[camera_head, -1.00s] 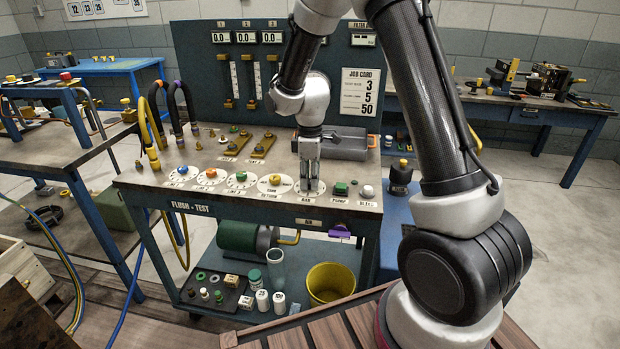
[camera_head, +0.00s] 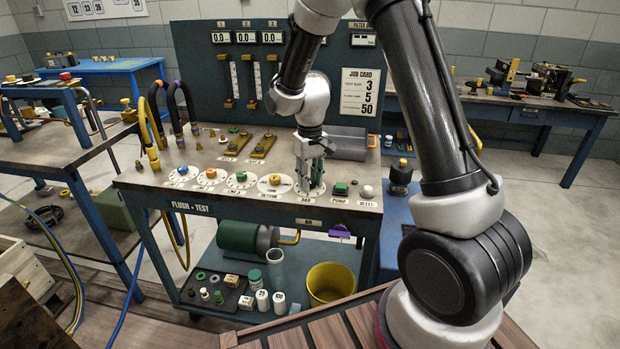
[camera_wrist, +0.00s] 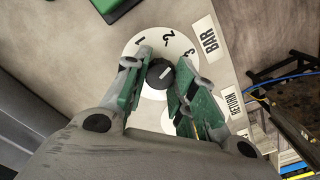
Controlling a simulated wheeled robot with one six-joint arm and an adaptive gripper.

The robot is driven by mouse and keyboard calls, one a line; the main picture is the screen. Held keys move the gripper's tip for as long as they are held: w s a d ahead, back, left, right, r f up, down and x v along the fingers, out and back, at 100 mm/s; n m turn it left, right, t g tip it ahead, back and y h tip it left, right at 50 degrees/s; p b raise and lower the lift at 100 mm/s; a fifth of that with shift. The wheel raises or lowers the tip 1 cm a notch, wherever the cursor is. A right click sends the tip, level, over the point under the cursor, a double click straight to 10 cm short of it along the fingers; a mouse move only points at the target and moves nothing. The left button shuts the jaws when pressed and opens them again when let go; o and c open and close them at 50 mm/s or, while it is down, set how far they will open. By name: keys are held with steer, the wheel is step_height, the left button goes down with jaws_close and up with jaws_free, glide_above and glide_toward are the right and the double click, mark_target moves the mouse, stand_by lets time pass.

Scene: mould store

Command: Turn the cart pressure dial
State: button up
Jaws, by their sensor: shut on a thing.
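The pressure dial is a dark round knob (camera_wrist: 159,77) on a white scale plate (camera_wrist: 150,42) marked 1, 2 and 3, beside a BAR label (camera_wrist: 209,40). A pale mark on the knob slants to the upper right in the wrist view, roughly toward the 3. My gripper (camera_head: 311,191) points down over this dial at the cart's front edge. In the wrist view its green-padded fingers (camera_wrist: 158,88) stand on both sides of the knob, shut on it. In the head view the fingers hide the knob.
The flush and test cart (camera_head: 150,187) has other dials in a row to the left. A green PUMP button (camera_head: 340,188) and a white BLEED knob (camera_head: 367,191) sit close on the right. The back panel (camera_head: 205,60) stands behind my arm.

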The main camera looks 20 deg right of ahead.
steer(key=shift+m, duration=1.9)
steer(key=o, duration=1.1)
steer(key=shift+c, duration=0.2)
steer(key=shift+r, duration=0.1)
step_height(320, 180, up, 12)
